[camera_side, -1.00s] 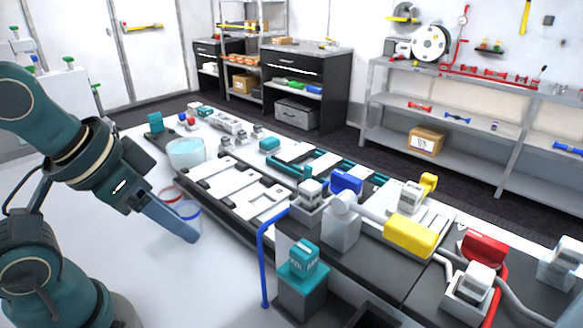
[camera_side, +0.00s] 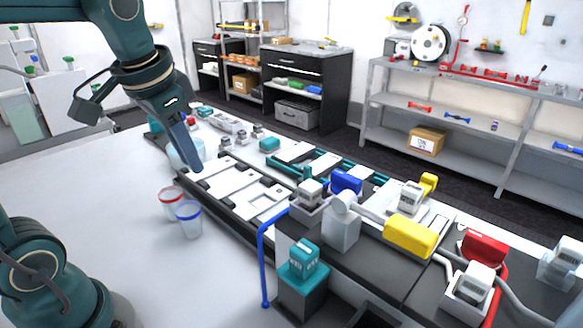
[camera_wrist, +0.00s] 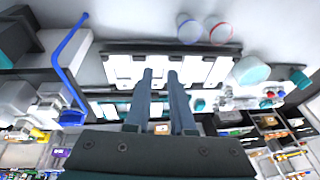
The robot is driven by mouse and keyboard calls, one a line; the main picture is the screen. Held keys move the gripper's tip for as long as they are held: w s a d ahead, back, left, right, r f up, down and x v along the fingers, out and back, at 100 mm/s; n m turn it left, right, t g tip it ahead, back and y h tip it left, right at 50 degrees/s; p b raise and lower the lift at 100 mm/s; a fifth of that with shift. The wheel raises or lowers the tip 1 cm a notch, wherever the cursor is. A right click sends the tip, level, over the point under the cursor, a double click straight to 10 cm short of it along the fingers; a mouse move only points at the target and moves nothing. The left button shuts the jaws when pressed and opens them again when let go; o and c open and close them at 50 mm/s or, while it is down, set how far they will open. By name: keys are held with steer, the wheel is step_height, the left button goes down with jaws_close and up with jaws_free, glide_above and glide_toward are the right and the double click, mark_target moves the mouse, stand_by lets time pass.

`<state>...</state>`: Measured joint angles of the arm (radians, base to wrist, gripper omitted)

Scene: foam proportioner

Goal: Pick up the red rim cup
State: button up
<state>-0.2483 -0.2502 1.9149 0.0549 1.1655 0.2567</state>
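The red rim cup (camera_side: 171,203) is clear with a red rim and stands upright on the white table; it also shows at the top of the wrist view (camera_wrist: 221,33). A similar blue rim cup (camera_side: 189,222) stands right beside it, and it shows in the wrist view too (camera_wrist: 190,32). My gripper (camera_side: 194,168) is raised, to the upper right of the cups in the side view, near the bowl and panels. In the wrist view my two fingers (camera_wrist: 160,72) are apart with nothing between them. Neither cup is held.
A bowl with teal contents (camera_side: 190,150) is partly hidden behind my fingers. White panels (camera_side: 228,182) lie on the dark platform right of the cups. A blue pipe (camera_side: 263,262) stands nearer the front. The white table left of the cups is clear.

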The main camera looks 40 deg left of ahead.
steer(key=w+a+f+n+g, duration=0.1)
steer(key=w+a, duration=0.2)
steer(key=a, duration=0.3)
steer(key=n+g, duration=0.2)
steer(key=g, duration=0.1)
glide_above(180, 202)
step_height(180, 202, down, 12)
steer(key=shift+t, duration=0.3)
steer(key=shift+a+f, duration=0.15)
steer(key=shift+f, duration=2.5)
jaws_close()
